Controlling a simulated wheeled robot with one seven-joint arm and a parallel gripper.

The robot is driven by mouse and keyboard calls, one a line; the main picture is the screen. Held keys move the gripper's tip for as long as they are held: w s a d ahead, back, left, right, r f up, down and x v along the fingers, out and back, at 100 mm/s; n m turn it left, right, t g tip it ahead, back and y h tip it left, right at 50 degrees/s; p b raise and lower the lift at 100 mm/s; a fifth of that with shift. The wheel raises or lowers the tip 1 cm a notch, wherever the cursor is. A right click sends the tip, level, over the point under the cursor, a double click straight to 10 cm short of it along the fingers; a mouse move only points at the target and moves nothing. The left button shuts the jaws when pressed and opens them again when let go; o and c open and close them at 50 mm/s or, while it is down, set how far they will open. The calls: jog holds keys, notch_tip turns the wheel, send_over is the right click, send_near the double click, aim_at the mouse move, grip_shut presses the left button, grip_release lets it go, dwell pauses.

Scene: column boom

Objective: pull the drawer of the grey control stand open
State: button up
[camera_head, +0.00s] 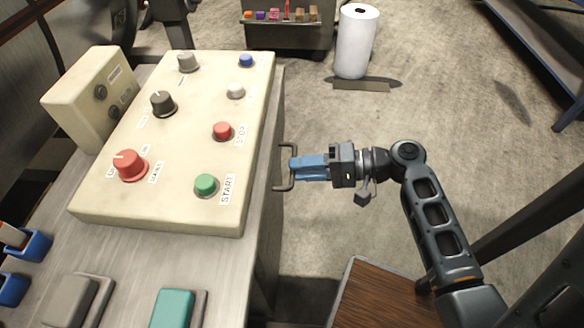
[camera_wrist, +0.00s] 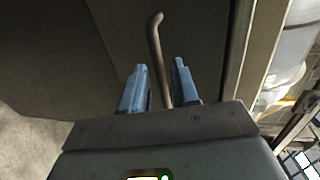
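The grey control stand (camera_head: 228,266) fills the left of the head view under a cream button panel. A dark bracket handle (camera_head: 284,188) sticks out from its right side. No part of the drawer is seen standing out from the stand. My gripper (camera_head: 293,167) has blue fingers and reaches the handle's bar from the right. In the wrist view the fingers of my gripper (camera_wrist: 159,72) are apart. The handle (camera_wrist: 156,40) runs between them, with a gap visible on both sides. The drawer front (camera_wrist: 195,25) is a dark panel behind it.
The cream panel (camera_head: 170,205) carries several knobs and buttons. A wooden-topped surface (camera_head: 385,300) lies below my arm. A white roll (camera_head: 357,45) stands on the floor at the back.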

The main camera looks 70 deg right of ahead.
jog(key=shift+x, duration=1.25)
jog(key=shift+c, duration=0.3)
grip_shut()
